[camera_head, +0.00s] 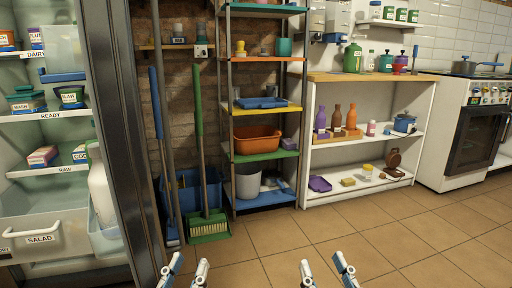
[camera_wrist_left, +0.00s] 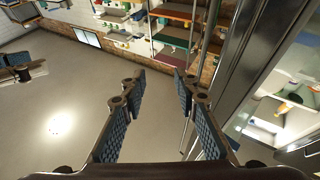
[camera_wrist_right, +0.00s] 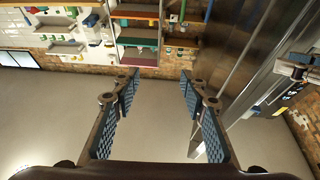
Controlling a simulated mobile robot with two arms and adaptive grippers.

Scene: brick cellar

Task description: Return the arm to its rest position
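My left gripper (camera_head: 186,270) is at the bottom of the head view, left of centre. Its two fingers stand apart with nothing between them. The left wrist view shows the same open gripper (camera_wrist_left: 160,90) over bare floor. My right gripper (camera_head: 326,272) is at the bottom of the head view, right of centre. Its fingers are also apart and empty, as the right wrist view shows of that gripper (camera_wrist_right: 160,95). Neither gripper touches anything. The rest of both arms is mostly out of the head view.
An open fridge (camera_head: 48,172) stands at the left. A green broom (camera_head: 208,226), a rack with an orange bin (camera_head: 257,139), a white shelf unit (camera_head: 303,165) and a stove (camera_head: 471,130) line the back wall. The tiled floor (camera_head: 300,235) in front is clear.

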